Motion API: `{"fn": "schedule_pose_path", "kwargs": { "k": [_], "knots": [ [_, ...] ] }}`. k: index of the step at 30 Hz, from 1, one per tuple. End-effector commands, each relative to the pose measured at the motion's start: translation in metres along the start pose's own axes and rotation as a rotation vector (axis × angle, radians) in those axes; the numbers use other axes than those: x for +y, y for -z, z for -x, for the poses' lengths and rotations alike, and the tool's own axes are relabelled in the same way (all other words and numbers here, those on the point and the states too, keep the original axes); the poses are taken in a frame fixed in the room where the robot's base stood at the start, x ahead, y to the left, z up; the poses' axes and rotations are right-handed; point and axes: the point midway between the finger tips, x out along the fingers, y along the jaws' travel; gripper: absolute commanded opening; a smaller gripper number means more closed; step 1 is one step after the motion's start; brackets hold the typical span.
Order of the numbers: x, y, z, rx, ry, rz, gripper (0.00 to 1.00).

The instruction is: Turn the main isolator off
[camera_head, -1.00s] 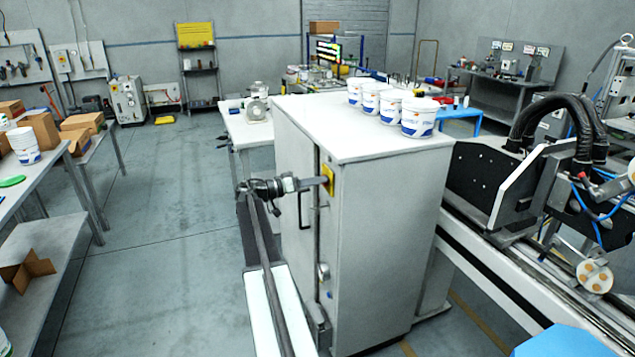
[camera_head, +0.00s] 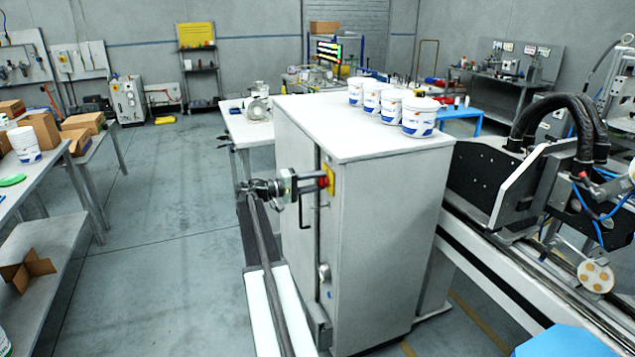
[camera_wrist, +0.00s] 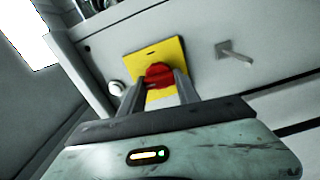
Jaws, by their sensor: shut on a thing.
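The main isolator is a red knob (camera_wrist: 158,76) on a yellow plate (camera_wrist: 168,58), fixed to the side of a grey-white cabinet. In the head view the yellow plate (camera_head: 330,178) is near the cabinet's upper front edge, with the red knob (camera_head: 323,181) on it. My gripper (camera_wrist: 160,88) is shut on the red knob, one finger on each side of it. In the head view my gripper (camera_head: 312,184) reaches the plate from the left. The fingers hide part of the knob, so its exact angle is hard to tell.
The cabinet (camera_head: 385,240) carries several white tubs (camera_head: 420,117) on top. A handle (camera_wrist: 235,52) sticks out beside the plate. A rail machine (camera_head: 500,190) stands right of the cabinet. Open floor (camera_head: 160,220) lies to the left.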

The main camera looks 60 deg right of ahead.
Motion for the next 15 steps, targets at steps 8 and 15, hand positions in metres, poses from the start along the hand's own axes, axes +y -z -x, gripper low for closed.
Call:
{"fn": "schedule_pose_path", "kwargs": {
  "k": [8,15],
  "knots": [
    [-0.0009,-0.0011,-0.0006,-0.003,0.001,0.109,0.0],
    [-0.0011,-0.0013,-0.0008,-0.004,0.002,0.141,0.0]
  ]
}}
